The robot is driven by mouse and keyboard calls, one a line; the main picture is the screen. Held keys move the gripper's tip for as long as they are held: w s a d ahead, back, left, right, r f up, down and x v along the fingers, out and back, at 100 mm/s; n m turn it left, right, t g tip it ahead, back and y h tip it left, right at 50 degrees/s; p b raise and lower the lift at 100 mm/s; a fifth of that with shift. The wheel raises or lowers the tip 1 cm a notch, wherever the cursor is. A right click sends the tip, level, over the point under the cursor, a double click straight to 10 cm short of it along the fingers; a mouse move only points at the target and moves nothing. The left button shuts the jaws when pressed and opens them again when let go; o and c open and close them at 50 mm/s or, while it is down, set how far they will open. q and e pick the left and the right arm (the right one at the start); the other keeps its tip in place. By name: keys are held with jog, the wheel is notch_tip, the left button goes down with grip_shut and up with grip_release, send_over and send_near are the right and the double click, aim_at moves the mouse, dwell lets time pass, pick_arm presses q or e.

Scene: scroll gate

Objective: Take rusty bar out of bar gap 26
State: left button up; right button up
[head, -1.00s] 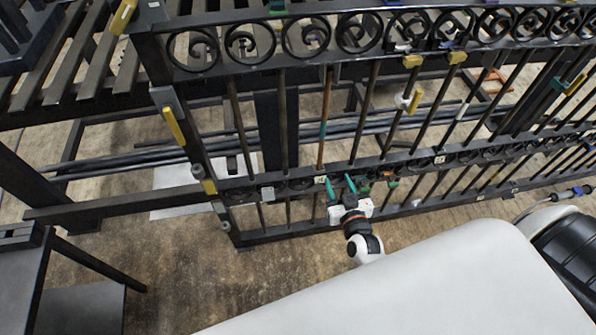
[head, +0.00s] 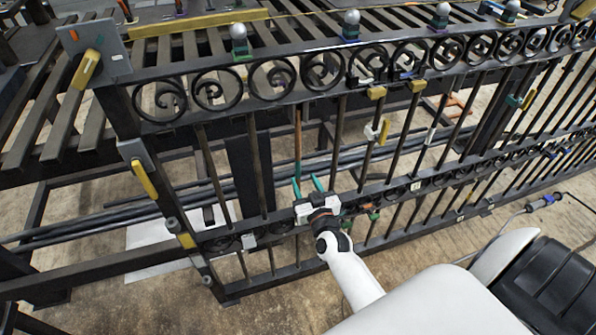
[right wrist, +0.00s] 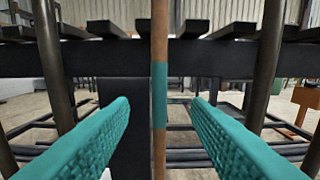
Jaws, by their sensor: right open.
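The rusty bar (head: 298,135) is a thin reddish-brown upright in the black scroll gate (head: 225,236), with a teal band on its lower part. It stands between the upper scroll rail and the middle rail. In the right wrist view the rusty bar (right wrist: 160,40) runs upright through the middle, its teal band level with the fingertips. My right gripper (head: 307,184) is open at the middle rail. In the right wrist view its teal fingers (right wrist: 161,103) are apart, one to each side of the bar, with space on both sides. No gap number is readable. My left gripper does not show.
Dark bars flank the rusty one, including a thick dark bar (right wrist: 53,60) at left in the wrist view. Yellow-handled clamps (head: 377,93) sit along the gate. A slatted dark bench (head: 70,105) stands behind it.

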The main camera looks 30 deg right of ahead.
aim_at(299, 165)
jog(key=shift+b+x, duration=0.4)
jog(key=shift+x, duration=2.7)
jog(key=shift+c, duration=0.5)
grip_shut()
jog(key=shift+r, duration=0.15)
jog(key=shift+r+p, duration=0.85)
jog(key=shift+p, duration=0.15)
jog(key=shift+p+v, duration=1.05)
jog(key=shift+v, duration=0.7)
